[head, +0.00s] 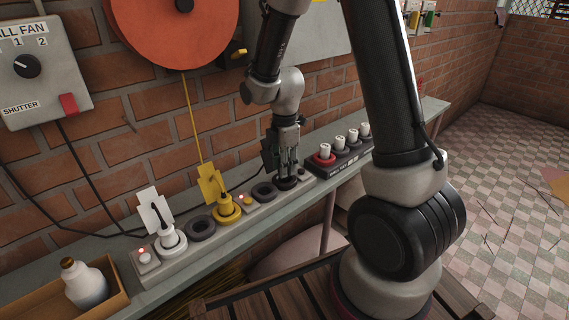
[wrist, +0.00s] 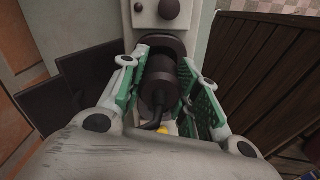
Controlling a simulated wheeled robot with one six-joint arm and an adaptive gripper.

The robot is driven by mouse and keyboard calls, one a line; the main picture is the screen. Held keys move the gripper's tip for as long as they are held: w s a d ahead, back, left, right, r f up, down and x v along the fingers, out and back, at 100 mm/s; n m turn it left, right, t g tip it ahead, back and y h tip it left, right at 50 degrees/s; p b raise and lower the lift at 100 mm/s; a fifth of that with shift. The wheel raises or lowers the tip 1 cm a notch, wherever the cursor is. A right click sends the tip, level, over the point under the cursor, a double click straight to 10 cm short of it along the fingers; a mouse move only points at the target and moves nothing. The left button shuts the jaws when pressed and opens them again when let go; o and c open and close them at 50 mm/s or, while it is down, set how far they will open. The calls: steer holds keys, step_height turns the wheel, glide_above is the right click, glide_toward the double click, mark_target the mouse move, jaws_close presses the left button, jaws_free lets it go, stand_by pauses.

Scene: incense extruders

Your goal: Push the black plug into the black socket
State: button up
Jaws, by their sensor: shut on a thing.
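The black plug (wrist: 158,88) is a dark cylinder with a cable bending from its near end, in the wrist view. My gripper (wrist: 165,68) is shut on it, with green-lined fingers on either side. The plug's far end meets the dark rim of the black socket (wrist: 176,46); I cannot tell how deep it sits. In the head view my gripper (head: 287,168) points down over the black socket (head: 286,184) at the right end of the pale strip. The fingers mostly hide the plug there.
On the strip (head: 150,269), a white plug (head: 171,239) and a yellow plug (head: 226,208) stand in sockets; two dark ring sockets (head: 200,228) (head: 264,192) look empty. A black strip with several white-topped parts (head: 325,155) is close right. A wooden tray (head: 30,305) holds a bottle (head: 84,285).

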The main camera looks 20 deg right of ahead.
steer(key=shift+f, duration=1.15)
steer(key=o, duration=1.1)
step_height(320, 180, up, 12)
steer(key=shift+s+m, duration=0.1)
steer(key=shift+m, duration=0.8)
steer(key=s+d+r+m+t, duration=0.2)
steer(key=s+d+r+m, duration=0.1)
steer(key=s+r+m, duration=0.4)
steer(key=s+d+r+m+t, duration=0.2)
steer(key=s+d+r+m, duration=0.2)
steer(key=s+m, duration=0.5)
steer(key=s+r, duration=0.2)
steer(key=s, duration=0.3)
steer(key=shift+d+r+m, duration=0.25)
steer(key=shift+r+m, duration=0.1)
steer(key=shift+m, duration=0.05)
